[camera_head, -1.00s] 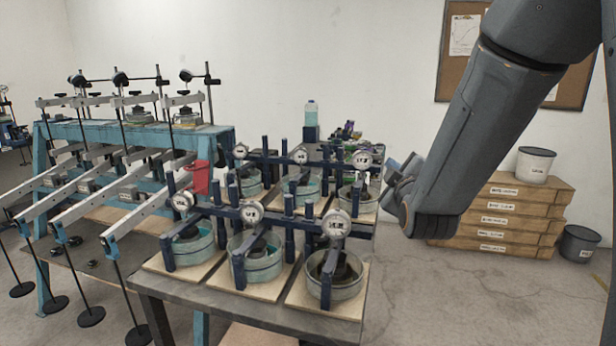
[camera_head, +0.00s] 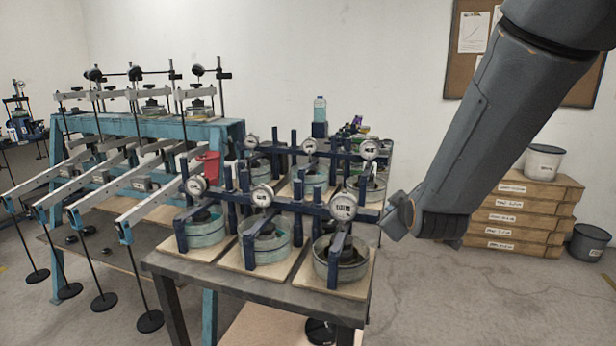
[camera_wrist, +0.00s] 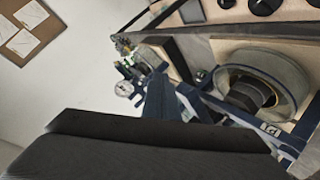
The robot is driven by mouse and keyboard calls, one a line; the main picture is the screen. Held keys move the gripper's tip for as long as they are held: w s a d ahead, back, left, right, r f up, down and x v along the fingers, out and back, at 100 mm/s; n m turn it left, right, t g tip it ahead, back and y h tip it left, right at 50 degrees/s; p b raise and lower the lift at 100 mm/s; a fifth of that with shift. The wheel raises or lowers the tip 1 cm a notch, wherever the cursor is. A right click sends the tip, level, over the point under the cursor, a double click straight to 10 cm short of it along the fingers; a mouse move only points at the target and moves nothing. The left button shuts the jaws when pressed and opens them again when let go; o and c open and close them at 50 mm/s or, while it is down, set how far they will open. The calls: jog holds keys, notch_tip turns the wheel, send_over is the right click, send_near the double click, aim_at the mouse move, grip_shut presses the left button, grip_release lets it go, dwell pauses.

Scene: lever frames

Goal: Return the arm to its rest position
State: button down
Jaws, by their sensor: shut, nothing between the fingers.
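My arm comes in from the upper right of the head view and slopes down to the left. My gripper (camera_head: 392,222) is at its lower end, small and partly hidden by the wrist. It looks shut and empty, just right of the nearest dial-gauge frame on the workbench. I cannot tell whether it touches that frame. In the wrist view a broad dark part of my own arm end fills the bottom.
The workbench (camera_head: 255,290) carries several dial-gauge frames over round cells. A blue lever stand (camera_head: 228,160) with long lever arms and hanging weights is at left. Stacked boxes (camera_head: 515,218), a white bucket (camera_head: 543,161) and a dark bin (camera_head: 588,242) stand at right. Floor between bench and boxes is clear.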

jog(key=s+a+f+m+g+b, duration=0.2)
jog(key=s+f+m+g+b, duration=0.2)
jog(key=s+f+g, duration=0.55)
jog(key=s+f+m+g+b, duration=0.1)
jog(key=s+f, duration=0.3)
jog(key=s, duration=0.4)
jog(key=s+f+m+g+b, duration=0.1)
jog(key=s+f+m+g, duration=0.1)
jog(key=s+f, duration=0.3)
jog(key=s+m, duration=0.1)
jog(key=s, duration=0.2)
jog(key=shift+s+d+y, duration=0.25)
jog(key=shift+y, duration=0.05)
